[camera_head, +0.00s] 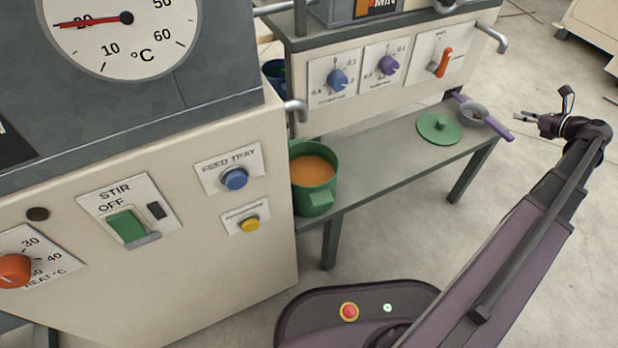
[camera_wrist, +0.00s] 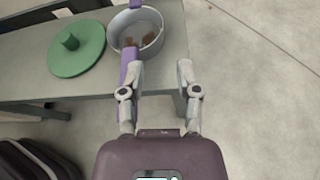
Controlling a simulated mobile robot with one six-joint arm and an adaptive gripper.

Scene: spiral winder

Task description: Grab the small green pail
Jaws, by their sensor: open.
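The small green pail (camera_head: 313,200) stands upright on the grey bench, close against the right side of the beige machine. My gripper (camera_head: 524,127) is open and empty, far to the right of the pail near the bench's right end. In the wrist view my gripper (camera_wrist: 161,66) has its fingers apart, with the left finger overlapping the purple handle of a grey pan. I cannot tell whether they touch. The pail is not in the wrist view.
A round green lid (camera_head: 438,129) lies on the bench (camera_head: 383,166), beside the grey pan (camera_head: 473,115) with purple handles and brown bits inside. A control panel (camera_head: 415,62) with knobs rises behind the bench. A dark blue vessel (camera_head: 274,75) sits partly hidden behind the beige machine (camera_head: 200,255).

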